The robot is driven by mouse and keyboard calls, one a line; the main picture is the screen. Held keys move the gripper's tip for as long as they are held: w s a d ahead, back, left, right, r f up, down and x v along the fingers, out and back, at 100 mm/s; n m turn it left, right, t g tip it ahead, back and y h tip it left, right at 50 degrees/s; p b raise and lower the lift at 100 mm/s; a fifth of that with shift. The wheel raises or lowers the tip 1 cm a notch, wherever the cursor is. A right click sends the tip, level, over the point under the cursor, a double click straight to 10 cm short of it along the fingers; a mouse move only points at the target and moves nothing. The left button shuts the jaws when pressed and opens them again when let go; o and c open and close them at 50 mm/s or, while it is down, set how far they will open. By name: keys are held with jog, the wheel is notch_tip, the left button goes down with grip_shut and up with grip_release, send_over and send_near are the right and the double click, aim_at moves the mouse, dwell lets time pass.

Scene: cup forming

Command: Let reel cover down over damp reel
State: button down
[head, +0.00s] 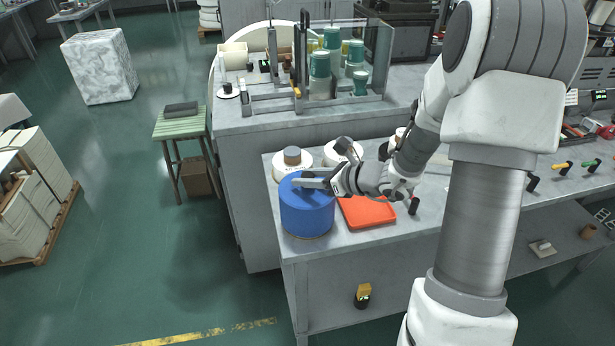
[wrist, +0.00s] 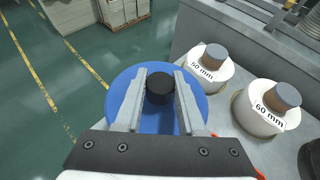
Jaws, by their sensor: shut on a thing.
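The blue reel cover (head: 307,212) is a round drum at the near left corner of the workbench. In the wrist view the cover (wrist: 205,103) lies below my gripper, with a black knob (wrist: 160,84) at its centre. My gripper (wrist: 161,90) is shut on this knob, one finger on each side. In the head view my gripper (head: 308,181) is at the top of the cover. No damp reel shows; anything under the cover is hidden. I cannot tell whether the cover rests on the bench or hangs slightly above it.
White reels marked 50 mm (wrist: 207,70) and 60 mm (wrist: 262,108) stand close behind the cover. An orange-red tray (head: 366,213) lies just right of it on the workbench (head: 335,246). The bench's left edge is close, with open floor beyond.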

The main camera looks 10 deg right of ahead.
jog(key=shift+f+b, duration=0.55)
jog(key=shift+f, duration=0.1)
jog(key=shift+c, duration=2.1)
grip_release()
jog(key=o, duration=0.4)
jog(key=shift+r, duration=0.1)
jog(key=shift+r+p, duration=3.05)
jog(key=shift+r, duration=0.95)
